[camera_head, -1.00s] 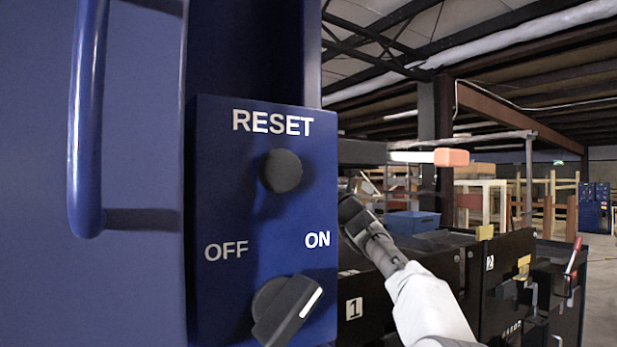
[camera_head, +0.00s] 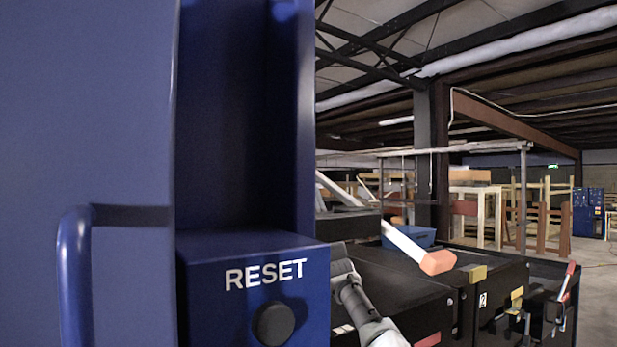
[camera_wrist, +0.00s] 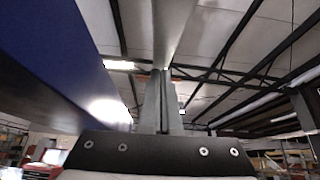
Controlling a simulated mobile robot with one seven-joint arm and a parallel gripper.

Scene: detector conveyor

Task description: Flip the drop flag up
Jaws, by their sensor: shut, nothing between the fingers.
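The drop flag, a white bar with an orange tip (camera_head: 438,262), shows right of the blue box in the head view, sloping down to the right toward the tip. My gripper (camera_head: 341,262) is left of the tip, close to the box's right edge, pointing up; its fingertips are small there. In the wrist view my gripper (camera_wrist: 161,78) has its fingers together and holds nothing. A pale bar (camera_wrist: 172,25) passes just beyond the fingertips, seen from below; I cannot tell if it is the flag or if they touch.
The blue box with RESET (camera_head: 265,275) and a round black button (camera_head: 273,324) stands close at left, by a blue door with a handle (camera_head: 72,260). Black conveyor housings (camera_head: 420,300) lie at right. In the wrist view a blue panel (camera_wrist: 45,60) is at left.

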